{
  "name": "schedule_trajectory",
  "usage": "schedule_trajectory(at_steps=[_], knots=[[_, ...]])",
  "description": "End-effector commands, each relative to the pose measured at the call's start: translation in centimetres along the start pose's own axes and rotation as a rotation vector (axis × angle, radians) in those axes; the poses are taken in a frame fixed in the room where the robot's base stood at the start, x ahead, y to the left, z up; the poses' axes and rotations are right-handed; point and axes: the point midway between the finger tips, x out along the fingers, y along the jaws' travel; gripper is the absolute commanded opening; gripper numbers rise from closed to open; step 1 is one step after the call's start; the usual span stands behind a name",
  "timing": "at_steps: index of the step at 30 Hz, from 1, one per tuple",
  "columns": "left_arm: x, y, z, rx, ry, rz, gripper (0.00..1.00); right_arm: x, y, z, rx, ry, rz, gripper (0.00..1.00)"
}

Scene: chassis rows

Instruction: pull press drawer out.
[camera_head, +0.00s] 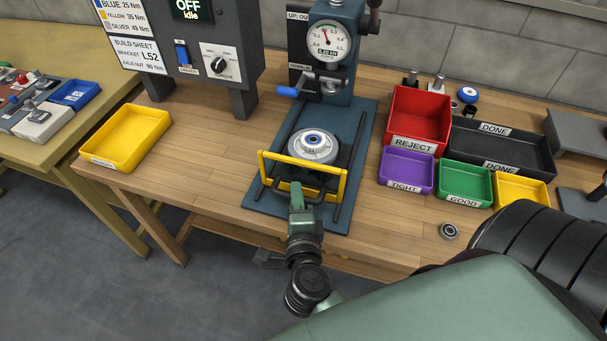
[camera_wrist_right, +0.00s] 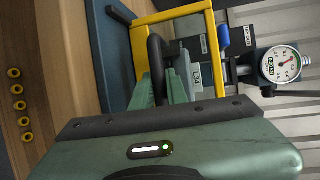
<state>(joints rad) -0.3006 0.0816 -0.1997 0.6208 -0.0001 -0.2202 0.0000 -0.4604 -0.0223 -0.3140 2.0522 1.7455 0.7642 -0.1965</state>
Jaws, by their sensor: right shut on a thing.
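The press (camera_head: 337,55) stands at the back of the bench on a blue base plate (camera_head: 362,130), with a dial gauge on its head. Its dark drawer (camera_head: 337,176) carries a round silver part (camera_head: 314,147) with a blue-ringed centre. A yellow frame (camera_head: 347,180) stands around the front of the drawer. My right gripper (camera_head: 297,192) is at the front of the press, shut on the black drawer handle, which shows between the green fingers in the right wrist view (camera_wrist_right: 156,62). The fingers partly hide the handle. My left gripper is not in view.
Right of the press stand a red REJECT bin (camera_head: 418,115), a purple TIGHT bin (camera_head: 406,170), a green GOOD bin (camera_head: 465,182) and dark DONE trays (camera_head: 505,150). A small ring part (camera_head: 448,231) lies near the front edge. A yellow tray (camera_head: 125,137) is at left.

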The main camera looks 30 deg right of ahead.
Motion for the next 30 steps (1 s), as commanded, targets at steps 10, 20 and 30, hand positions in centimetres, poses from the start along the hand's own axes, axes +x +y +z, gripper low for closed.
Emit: schedule_trajectory(at_steps=[10,20,30], knots=[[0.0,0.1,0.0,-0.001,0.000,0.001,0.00,-3.1,0.8,1.2,0.000,0.001,0.002,0.00],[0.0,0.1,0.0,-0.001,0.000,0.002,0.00,-3.3,0.8,1.3,0.000,0.002,0.001,0.00],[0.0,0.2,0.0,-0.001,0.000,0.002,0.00,-3.3,0.8,1.3,0.000,0.001,0.001,0.36]])
